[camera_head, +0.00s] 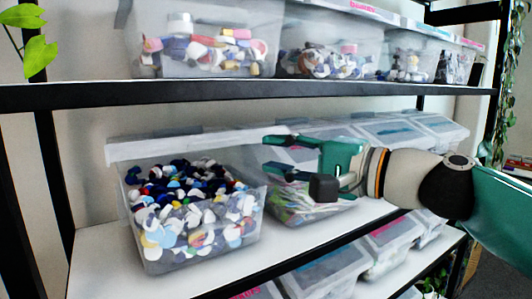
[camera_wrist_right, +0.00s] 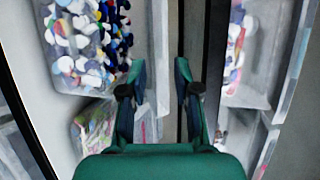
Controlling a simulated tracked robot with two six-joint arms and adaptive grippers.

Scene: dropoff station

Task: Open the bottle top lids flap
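A clear bin (camera_head: 252,243) full of blue, white and coloured bottle tops stands at the left of the middle shelf. Its pale lid flap (camera_head: 195,146) shows as a whitish strip along the top; I cannot tell exactly how far it is raised. My right gripper (camera_head: 268,153) reaches in from the right, by the bin's upper right corner, fingers pointing left. The bottle tops bin also shows there at upper left (camera_wrist_right: 106,82). My left gripper is not in view.
A bin of colourful packets (camera_head: 290,203) sits right of the bottle tops, partly behind my gripper. More lidded bins (camera_head: 395,130) follow to the right. The upper shelf edge (camera_head: 230,94) runs above. More bins (camera_head: 330,272) stand on the lower shelf.

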